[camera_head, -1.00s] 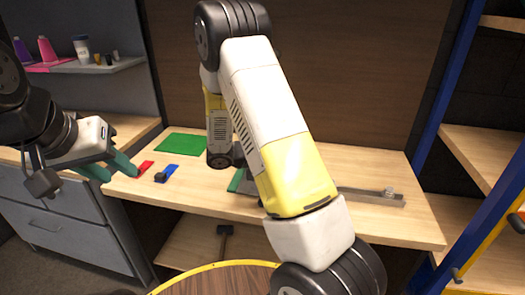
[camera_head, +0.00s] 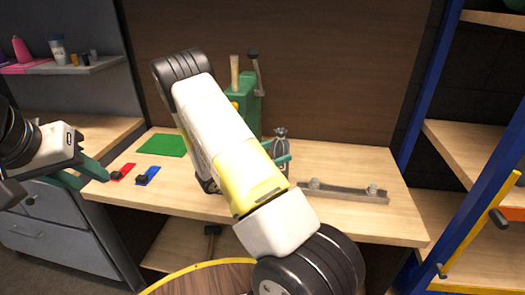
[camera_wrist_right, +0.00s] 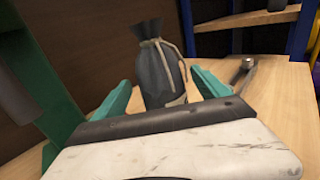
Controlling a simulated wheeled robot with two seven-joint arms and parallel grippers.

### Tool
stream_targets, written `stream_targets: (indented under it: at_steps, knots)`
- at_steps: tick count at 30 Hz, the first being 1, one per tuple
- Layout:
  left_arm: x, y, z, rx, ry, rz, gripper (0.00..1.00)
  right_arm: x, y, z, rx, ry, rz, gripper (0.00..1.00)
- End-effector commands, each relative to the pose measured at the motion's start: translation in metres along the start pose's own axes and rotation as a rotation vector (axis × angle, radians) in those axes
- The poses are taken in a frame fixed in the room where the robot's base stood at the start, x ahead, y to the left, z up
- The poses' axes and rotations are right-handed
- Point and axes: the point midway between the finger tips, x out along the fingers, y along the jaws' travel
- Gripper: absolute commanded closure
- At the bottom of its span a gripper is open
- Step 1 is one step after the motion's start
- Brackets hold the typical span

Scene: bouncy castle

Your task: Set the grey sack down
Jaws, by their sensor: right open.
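The grey sack (camera_head: 281,138), tied at the neck with a light cord, stands upright on the wooden workbench (camera_head: 360,222), right of the green machine. In the right wrist view the sack (camera_wrist_right: 160,72) is between the spread teal fingers of my right gripper (camera_wrist_right: 161,84), with its lower part hidden behind the gripper body. The right gripper is open. In the head view my right arm hides most of that gripper; one teal finger shows beside the sack. My left gripper (camera_head: 80,174) is at the left, open and empty, by the bench's left front edge.
A green machine (camera_head: 243,103) with upright handles stands close left of the sack. A grey metal rail (camera_head: 345,192) with knobs lies to the right. A green mat (camera_head: 162,145), a red item (camera_head: 122,172) and a blue item (camera_head: 147,176) lie on the left. Blue-framed shelves stand right.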

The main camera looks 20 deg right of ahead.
Motion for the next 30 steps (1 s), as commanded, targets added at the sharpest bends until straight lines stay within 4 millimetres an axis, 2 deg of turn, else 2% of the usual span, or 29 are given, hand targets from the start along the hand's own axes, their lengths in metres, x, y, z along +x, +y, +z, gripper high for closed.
stream_targets:
  at_steps: [1,5,13,26,30]
  knots:
    - [0.0,0.0,0.0,0.0,0.0,0.0,0.64,0.009,-0.001,0.0,0.0,0.0,-0.004,0.15]
    - [0.0,0.0,0.0,0.0,0.0,0.0,0.64,0.022,0.0,0.0,0.0,0.001,-0.002,0.15]
    - [0.0,0.0,0.0,0.0,0.0,0.0,0.64,0.025,0.0,0.0,0.0,0.001,0.0,0.15]
    - [0.0,0.0,0.0,0.0,0.0,0.0,0.64,0.025,0.0,0.0,0.0,0.001,-0.001,0.99]
    - [0.0,0.0,0.0,0.0,0.0,0.0,0.64,0.025,0.0,0.001,0.001,-0.001,-0.001,1.0]
